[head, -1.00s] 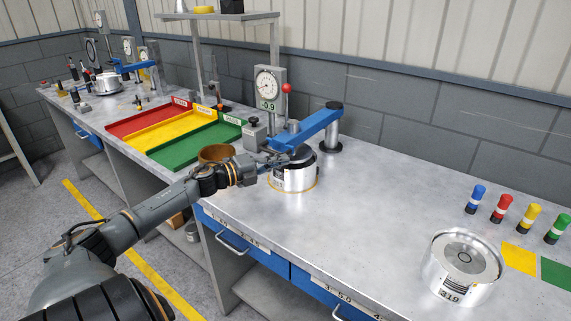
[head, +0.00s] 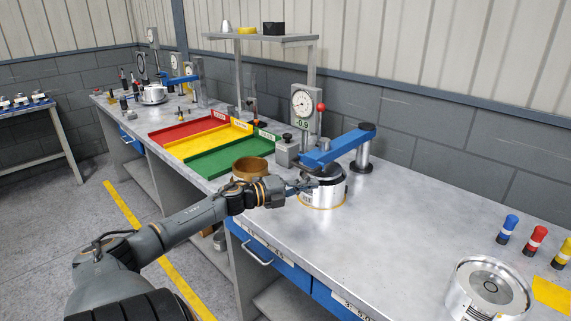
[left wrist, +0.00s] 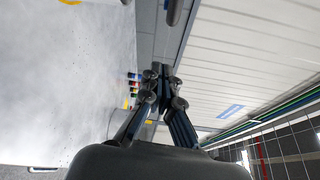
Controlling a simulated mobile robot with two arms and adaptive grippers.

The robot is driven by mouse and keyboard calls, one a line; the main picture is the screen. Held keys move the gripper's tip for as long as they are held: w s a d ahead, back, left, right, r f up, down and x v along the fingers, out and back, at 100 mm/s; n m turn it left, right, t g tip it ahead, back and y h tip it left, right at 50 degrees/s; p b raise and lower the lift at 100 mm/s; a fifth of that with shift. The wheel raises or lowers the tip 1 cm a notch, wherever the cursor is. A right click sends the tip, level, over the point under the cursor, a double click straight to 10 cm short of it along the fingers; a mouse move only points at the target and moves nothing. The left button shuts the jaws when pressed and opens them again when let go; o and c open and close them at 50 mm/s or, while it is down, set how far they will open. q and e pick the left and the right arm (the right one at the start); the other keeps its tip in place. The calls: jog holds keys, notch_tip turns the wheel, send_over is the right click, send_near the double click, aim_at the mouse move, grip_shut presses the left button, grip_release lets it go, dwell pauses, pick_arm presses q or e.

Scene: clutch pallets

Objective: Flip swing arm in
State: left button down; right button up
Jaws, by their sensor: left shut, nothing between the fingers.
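The blue swing arm (head: 340,147) reaches left from its round post (head: 363,155), and its free end lies over the silver clutch (head: 325,195). The clutch stands on the bench below the dial gauge (head: 304,104), which has a red knob and a readout that appears to say -0.9. My left gripper (head: 306,185) is shut and empty, at the near left side of the clutch top, just below the swing arm's free end. I cannot tell whether it touches either. In the left wrist view its fingers (left wrist: 164,82) meet at the tips. My right gripper is not in view.
A brown ring (head: 250,169) sits beside my left wrist. Red, yellow and green trays (head: 215,165) lie to the left. Another silver clutch (head: 488,290) and several coloured markers (head: 508,229) stand at the right. The bench between is clear. A shelf (head: 262,40) rises behind.

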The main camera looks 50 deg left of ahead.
pick_arm(q)
jog(key=s+a, duration=0.3)
jog(key=s, duration=0.3)
jog(key=shift+s+a, duration=0.25)
jog(key=shift+a, duration=0.1)
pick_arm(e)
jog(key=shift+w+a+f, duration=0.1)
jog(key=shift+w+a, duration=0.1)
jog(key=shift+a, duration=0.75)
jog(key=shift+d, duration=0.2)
